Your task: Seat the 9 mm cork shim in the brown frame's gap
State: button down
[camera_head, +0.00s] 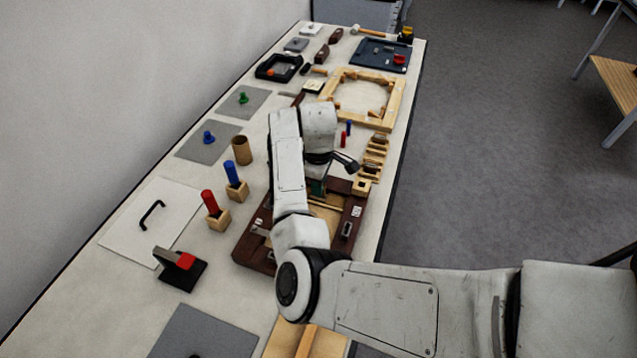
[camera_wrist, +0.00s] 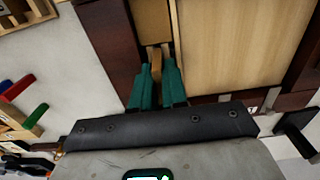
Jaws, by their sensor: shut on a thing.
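The brown frame (camera_head: 244,249) lies on the table under my arm, which hides much of it in the head view. In the wrist view its dark bars (camera_wrist: 105,42) surround a pale wood panel (camera_wrist: 228,45), with a narrow tan strip of surface (camera_wrist: 151,22) between the left bar and the panel. My gripper (camera_wrist: 156,72), with teal fingers, is shut on a thin tan piece, seemingly the cork shim (camera_wrist: 156,65). It is over the strip beside the panel's left edge. I cannot tell whether the shim is in the gap or above it. The head view does not show the shim clearly.
A slotted wooden rack (camera_head: 372,160) stands just beyond the frame's right side. Red (camera_head: 210,203) and blue (camera_head: 232,174) pegs in wooden blocks stand left of the frame, near a cardboard-coloured cup (camera_head: 242,150). A light wooden frame (camera_head: 388,105) lies farther back.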

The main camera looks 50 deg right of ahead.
jog(key=shift+f, duration=1)
jog(key=c, duration=1.1)
grip_release()
jog(key=shift+r, duration=1.5)
notch_tip(320, 180, down, 3)
jog(key=b, duration=0.3)
jog(key=shift+s+f+b, duration=0.1)
jog(key=shift+f+b, duration=0.1)
jog(key=shift+b, duration=0.1)
notch_tip(320, 180, up, 3)
jog(key=shift+r+p, duration=0.15)
jog(key=shift+p, duration=0.65)
jog(key=shift+f+b, duration=0.4)
jog(key=shift+b, duration=0.5)
jog(key=shift+r+b, duration=0.1)
jog(key=shift+b, duration=0.75)
